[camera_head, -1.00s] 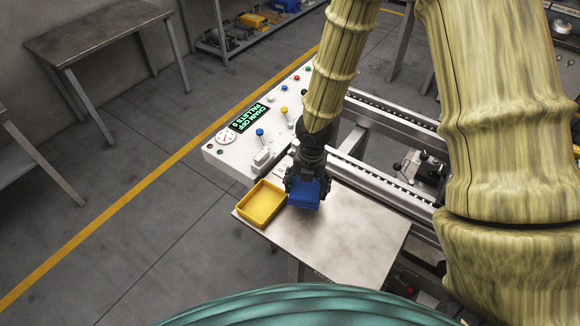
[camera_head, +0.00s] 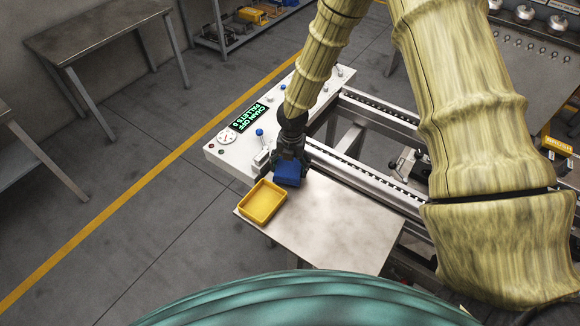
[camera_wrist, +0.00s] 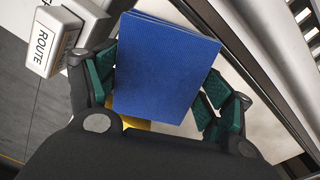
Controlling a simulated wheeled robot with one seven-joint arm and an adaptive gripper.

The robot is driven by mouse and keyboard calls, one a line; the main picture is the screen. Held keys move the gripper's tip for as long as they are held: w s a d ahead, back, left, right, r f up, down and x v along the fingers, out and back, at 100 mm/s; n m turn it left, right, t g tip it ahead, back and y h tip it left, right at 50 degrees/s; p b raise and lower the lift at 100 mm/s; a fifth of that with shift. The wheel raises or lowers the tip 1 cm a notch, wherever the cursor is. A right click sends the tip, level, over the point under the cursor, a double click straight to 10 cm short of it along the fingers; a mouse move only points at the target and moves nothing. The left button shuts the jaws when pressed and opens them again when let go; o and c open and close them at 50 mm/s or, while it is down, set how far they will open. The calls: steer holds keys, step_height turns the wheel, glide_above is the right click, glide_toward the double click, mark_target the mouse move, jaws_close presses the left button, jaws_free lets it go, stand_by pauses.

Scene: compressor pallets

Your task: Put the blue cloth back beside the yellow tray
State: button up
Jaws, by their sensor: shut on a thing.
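The blue cloth (camera_head: 287,174) is a folded square held in my gripper (camera_head: 290,160). In the wrist view the cloth (camera_wrist: 165,68) sits between the green finger pads of my gripper (camera_wrist: 160,90), which is shut on it. The yellow tray (camera_head: 281,197) lies on the pale plate, just in front of and to the left of the cloth in the head view. In the wrist view a sliver of the tray (camera_wrist: 135,124) shows below the cloth. I cannot tell whether the cloth touches the plate.
The pale plate (camera_head: 335,225) is bare to the right of the tray. The white control panel (camera_head: 232,155) with buttons and a green display borders the far left. A switch box marked ROUTE (camera_wrist: 52,42) stands close to my gripper. Conveyor rails (camera_head: 370,170) run behind the plate.

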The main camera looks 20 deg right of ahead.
mark_target(291, 166)
steer(key=shift+f, duration=0.8)
steer(key=o, duration=1)
steer(key=shift+f, duration=0.1)
steer(key=shift+o, duration=0.2)
steer(key=shift+r, duration=0.2)
step_height(291, 166, up, 12)
steer(key=b, duration=0.2)
steer(key=shift+s+d, duration=0.15)
